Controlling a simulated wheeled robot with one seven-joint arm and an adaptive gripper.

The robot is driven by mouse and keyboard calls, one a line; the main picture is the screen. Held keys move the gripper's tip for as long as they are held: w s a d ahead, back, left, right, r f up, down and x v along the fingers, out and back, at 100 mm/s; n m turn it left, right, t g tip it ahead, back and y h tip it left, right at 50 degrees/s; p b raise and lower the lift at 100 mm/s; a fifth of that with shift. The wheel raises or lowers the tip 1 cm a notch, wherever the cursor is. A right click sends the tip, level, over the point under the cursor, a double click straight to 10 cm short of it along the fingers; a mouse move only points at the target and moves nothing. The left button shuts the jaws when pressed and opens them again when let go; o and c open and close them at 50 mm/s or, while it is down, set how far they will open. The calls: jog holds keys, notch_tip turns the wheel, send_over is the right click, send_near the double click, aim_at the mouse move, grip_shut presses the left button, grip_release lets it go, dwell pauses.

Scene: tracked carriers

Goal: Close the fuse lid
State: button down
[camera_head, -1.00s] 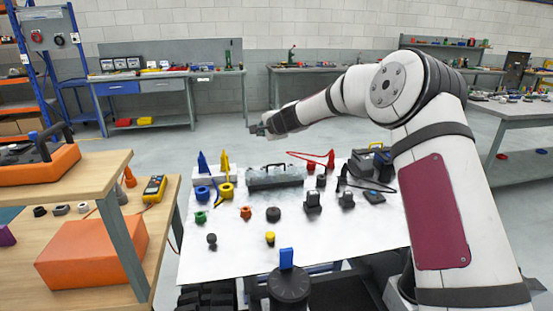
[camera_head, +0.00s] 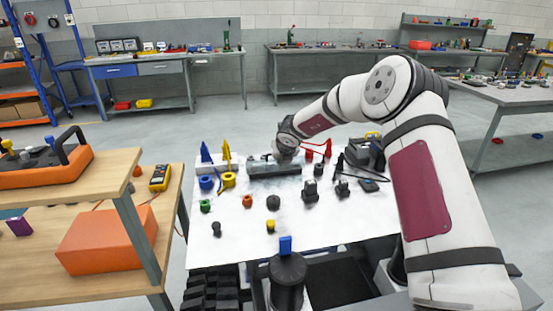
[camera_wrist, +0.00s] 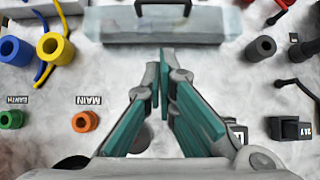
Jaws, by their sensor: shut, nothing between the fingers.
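The fuse lid (camera_head: 268,170) is a grey, translucent panel with a dark handle, at the back middle of the white board. In the wrist view the fuse lid (camera_wrist: 205,25) lies across the top, its handle (camera_wrist: 163,8) partly cut off by the frame edge. My gripper (camera_wrist: 164,58) is shut and empty, its tips just below the lid's near edge in the picture. I cannot tell whether they touch it. In the head view my wrist hides the lid's right part and the fingertips. How far open the lid stands is unclear.
Blue (camera_wrist: 14,50) and yellow (camera_wrist: 52,46) sockets with cables stand left of the lid. An orange socket (camera_wrist: 85,121) and a black switch block (camera_wrist: 290,128) are nearer. Red leads (camera_head: 318,152) and a dark box (camera_head: 365,150) stand to the right.

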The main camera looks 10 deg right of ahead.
aim_at(275, 162)
jog(key=shift+w+f+b, duration=0.2)
jog(key=shift+w+f, duration=0.4)
jog(key=shift+w, duration=0.5)
jog(key=shift+w+f+b, duration=0.2)
jog(key=shift+w+f, duration=0.35)
jog(key=shift+w, duration=0.6)
jog(key=shift+w+f+b, duration=0.2)
jog(key=shift+w+f, duration=0.4)
jog(key=shift+w, duration=0.5)
jog(key=w+b, duration=0.1)
jog(key=b, duration=0.1)
jog(key=shift+w+r+b, duration=0.1)
jog(key=shift+w+b, duration=0.25)
jog(key=shift+b, duration=0.05)
